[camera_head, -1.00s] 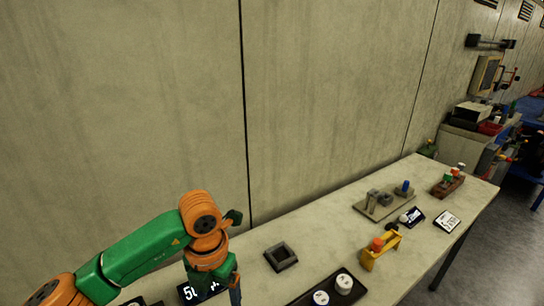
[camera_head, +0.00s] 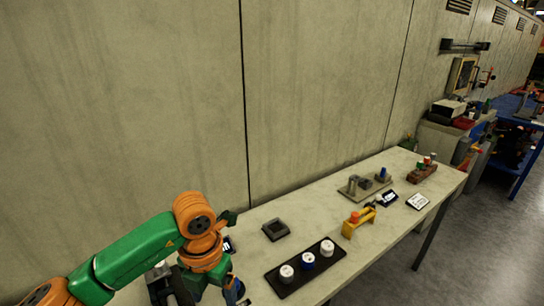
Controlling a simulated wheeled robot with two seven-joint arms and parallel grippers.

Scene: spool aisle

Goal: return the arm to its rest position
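My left arm (camera_head: 130,253) comes in from the left, green and orange, bent at an orange elbow joint. Its forearm points down beside the near left part of the table. My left gripper (camera_head: 235,291) is at the bottom of the view, small and partly cut off, and whether its fingers are open or shut is not clear. I see nothing plainly held in it. My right gripper is not in view.
A long table (camera_head: 322,203) runs along the concrete wall. A grey square dish (camera_head: 276,230), a yellow holder (camera_head: 359,222) and a peg board (camera_head: 363,188) stand farther back.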

